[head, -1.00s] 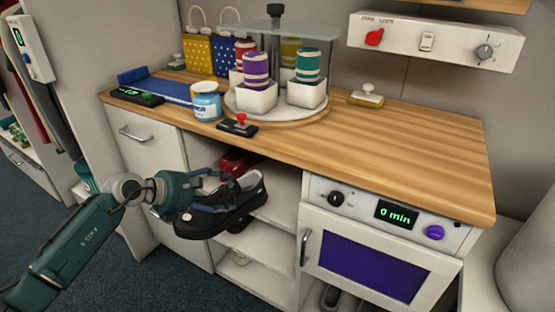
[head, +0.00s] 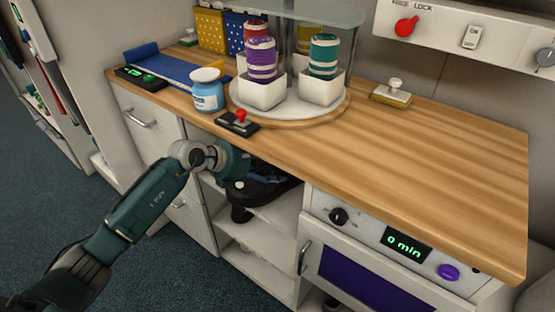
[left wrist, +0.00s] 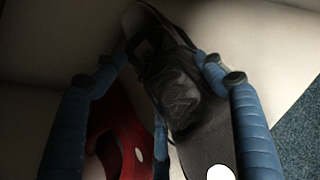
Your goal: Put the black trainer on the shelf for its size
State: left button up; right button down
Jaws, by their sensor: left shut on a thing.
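The black trainer (head: 268,188) is inside the upper open compartment under the counter, partly hidden by my left gripper and the counter edge. My left gripper (head: 238,166) reaches into that compartment and is shut on the trainer. In the left wrist view, the trainer (left wrist: 175,85) lies between the blue fingers, dark grey with a white spot at its near end. A red shoe (left wrist: 122,125) is close beside it on the left, partly behind the fingers. The upper shelf (head: 277,215) shows below the trainer. I see no readable size mark. My right gripper is not in view.
The wooden counter (head: 420,165) overhangs the compartment. A lower shelf (head: 262,267) is under it. An oven (head: 375,260) stands to the right and a drawer front (head: 150,125) to the left. A red-handled black stamp (head: 238,123) sits near the counter edge.

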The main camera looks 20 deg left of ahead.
pick_arm(q)
jog(key=shift+w+d+f, duration=0.3)
jog(key=shift+d, duration=0.15)
jog(key=shift+s+a, duration=0.1)
jog(key=shift+a, duration=0.15)
jog(key=shift+s+a, duration=0.15)
jog(key=shift+a, duration=0.15)
jog(key=o, duration=1.2)
jog(key=shift+s, duration=0.15)
jog(key=shift+c, duration=0.2)
jog(key=o, duration=0.4)
jog(key=shift+d, duration=0.2)
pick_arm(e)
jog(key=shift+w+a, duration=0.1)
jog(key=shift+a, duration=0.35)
pick_arm(q)
jog(key=shift+r, duration=0.1)
